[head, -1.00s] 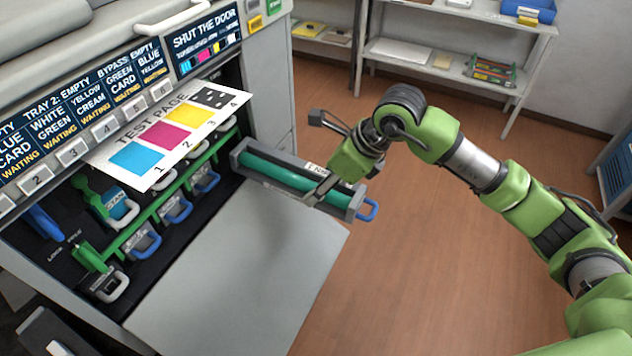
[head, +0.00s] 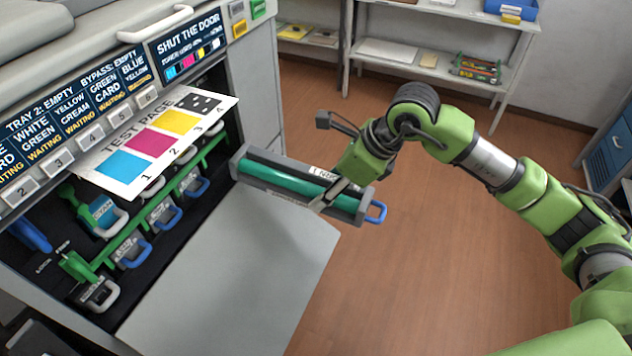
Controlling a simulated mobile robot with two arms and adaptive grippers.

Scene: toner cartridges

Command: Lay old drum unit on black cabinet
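The drum unit (head: 272,176) is a long grey frame with a green roller and a blue handle at its right end. It is in the head view, above the far edge of the printer's open door. My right gripper (head: 330,193) is shut on the drum unit near its handle end. The fingers are partly hidden against the frame. I cannot make out a black cabinet. My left gripper is not in view.
The printer's open grey door (head: 235,265) lies below the drum unit. A test page (head: 150,148) sticks out above the toner cartridges. A grey shelf (head: 440,72) stands at the back and a blue cabinet (head: 612,150) at the right edge. The brown floor between is clear.

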